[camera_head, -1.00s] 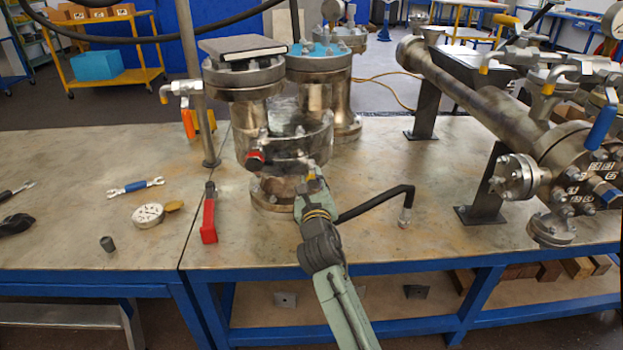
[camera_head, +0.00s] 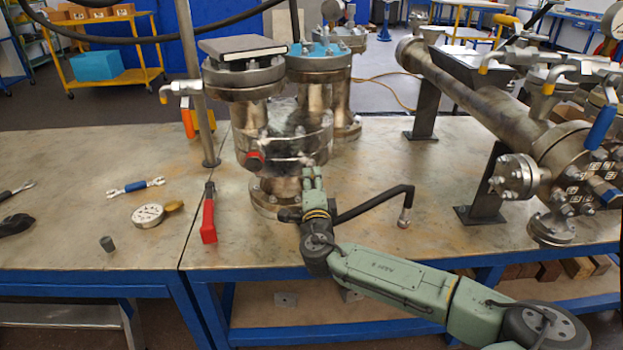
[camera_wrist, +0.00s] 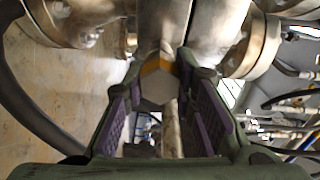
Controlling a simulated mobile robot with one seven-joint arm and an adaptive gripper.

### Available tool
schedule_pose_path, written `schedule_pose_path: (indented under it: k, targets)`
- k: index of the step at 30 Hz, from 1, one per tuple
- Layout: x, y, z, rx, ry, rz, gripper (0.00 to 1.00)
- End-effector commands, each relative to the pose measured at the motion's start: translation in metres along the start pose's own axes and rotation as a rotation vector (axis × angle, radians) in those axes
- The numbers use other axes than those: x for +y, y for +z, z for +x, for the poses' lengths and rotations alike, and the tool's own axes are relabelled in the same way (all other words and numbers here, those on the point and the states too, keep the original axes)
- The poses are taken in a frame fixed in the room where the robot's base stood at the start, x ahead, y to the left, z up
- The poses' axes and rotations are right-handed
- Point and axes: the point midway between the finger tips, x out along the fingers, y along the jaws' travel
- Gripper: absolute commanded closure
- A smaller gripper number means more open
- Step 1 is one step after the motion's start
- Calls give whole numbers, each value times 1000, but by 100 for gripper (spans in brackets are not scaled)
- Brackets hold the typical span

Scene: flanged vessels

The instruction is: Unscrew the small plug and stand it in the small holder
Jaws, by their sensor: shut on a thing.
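My gripper (camera_head: 312,176) is at the right side of the lower flange of the steel vessel (camera_head: 285,135). In the wrist view its fingertips (camera_wrist: 160,76) are shut on a small hexagonal plug (camera_wrist: 157,88) with a yellow band. The plug sits in line with the vessel's fittings; whether its thread is still engaged cannot be seen. In the head view the gripper hides the plug.
A red-handled tool (camera_head: 209,215), a round gauge (camera_head: 148,215) and a blue-handled wrench (camera_head: 136,187) lie left of the vessel. A black bent bar (camera_head: 380,202) is right of my gripper. A large flanged pipe assembly (camera_head: 500,110) fills the right. The left table has free room.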

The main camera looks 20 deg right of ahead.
Motion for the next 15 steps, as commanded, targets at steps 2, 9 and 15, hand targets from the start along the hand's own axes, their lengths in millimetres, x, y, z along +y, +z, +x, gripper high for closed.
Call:
schedule_pose_path:
  k: [2, 9, 15]
  targets:
    - [-1, 2, 0, -5, -2, -79, 100]
    - [0, 1, 0, -3, -1, -123, 100]
    - [0, 1, 0, -3, -1, -121, 64]
